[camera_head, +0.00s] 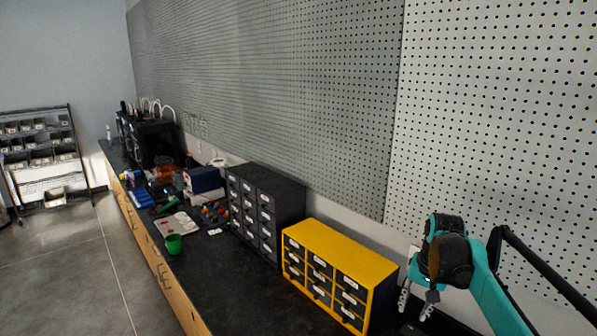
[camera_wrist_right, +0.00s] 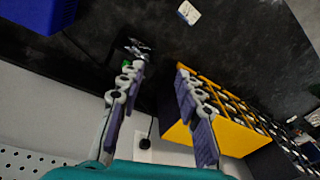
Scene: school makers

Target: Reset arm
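My right arm comes in from the right in the head view, and its teal and black wrist stands beside the right end of the yellow drawer cabinet (camera_head: 345,247). My right gripper (camera_head: 415,308) points down there, with its fingers apart. In the right wrist view the gripper (camera_wrist_right: 159,71) is open, with nothing between its two fingers. The yellow cabinet (camera_wrist_right: 238,137) is just right of the fingers in that view; I cannot tell whether they touch. My left gripper is in neither view.
A black drawer cabinet (camera_head: 280,190) stands left of the yellow one on the dark counter (camera_head: 215,285). A green cup (camera_head: 174,243) is near the front edge. A pegboard wall (camera_head: 480,130) rises behind. A blue bin (camera_wrist_right: 38,12) and small dark items (camera_wrist_right: 135,47) show in the wrist view.

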